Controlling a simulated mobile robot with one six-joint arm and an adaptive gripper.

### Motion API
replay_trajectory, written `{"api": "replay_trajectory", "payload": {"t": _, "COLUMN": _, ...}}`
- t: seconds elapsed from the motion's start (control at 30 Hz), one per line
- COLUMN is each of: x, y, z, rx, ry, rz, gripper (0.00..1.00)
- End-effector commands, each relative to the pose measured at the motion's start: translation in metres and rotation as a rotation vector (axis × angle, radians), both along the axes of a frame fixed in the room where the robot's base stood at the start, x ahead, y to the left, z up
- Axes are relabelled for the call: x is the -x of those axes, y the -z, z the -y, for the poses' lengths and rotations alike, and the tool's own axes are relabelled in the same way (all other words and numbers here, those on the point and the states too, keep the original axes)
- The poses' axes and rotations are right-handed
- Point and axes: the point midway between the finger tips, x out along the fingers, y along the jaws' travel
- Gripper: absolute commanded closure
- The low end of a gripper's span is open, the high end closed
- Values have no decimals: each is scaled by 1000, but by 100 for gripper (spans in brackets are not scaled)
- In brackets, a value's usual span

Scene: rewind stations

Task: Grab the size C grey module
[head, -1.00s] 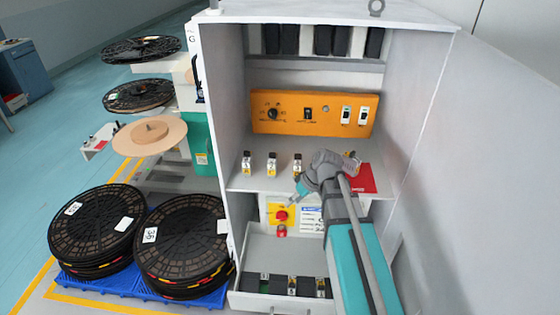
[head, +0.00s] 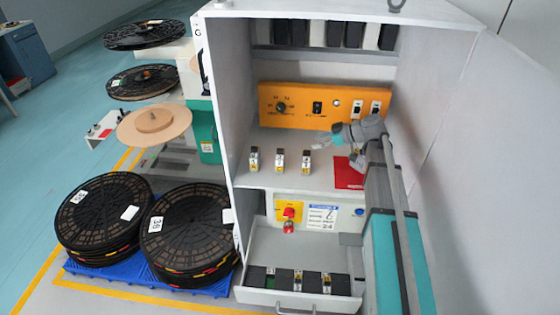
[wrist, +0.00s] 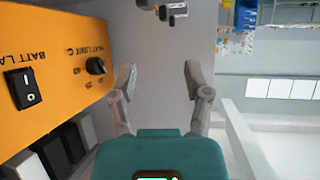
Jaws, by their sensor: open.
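Several small grey-and-black modules with yellow labels stand in a row on the cabinet's middle shelf. They include a left one (head: 254,158), a middle one (head: 280,160) and a right one (head: 305,161). Their letters are too small to read, so I cannot tell which is size C. My gripper (head: 322,139) is above the shelf, behind and right of the right module, before the orange panel. In the wrist view my gripper (wrist: 162,82) has its two fingers apart with nothing between them. Modules (wrist: 168,8) show at that view's top edge, beyond the fingertips.
The orange switch panel (head: 322,105) is close behind my gripper and fills the wrist view's left. A red card (head: 348,174) lies on the shelf. The open drawer (head: 300,292) below holds more modules. The cabinet door (head: 490,170) stands open at right.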

Motion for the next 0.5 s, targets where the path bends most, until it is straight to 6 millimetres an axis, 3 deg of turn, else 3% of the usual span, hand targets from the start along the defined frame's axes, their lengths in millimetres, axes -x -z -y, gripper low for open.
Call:
{"api": "replay_trajectory", "payload": {"t": 0.27, "x": -1, "y": 5, "z": -8, "rx": 1, "ry": -3, "rz": -1, "gripper": 37}}
{"api": "replay_trajectory", "payload": {"t": 0.5, "x": -7, "y": 21, "z": -32, "rx": 2, "ry": -5, "rz": -1, "gripper": 37}}
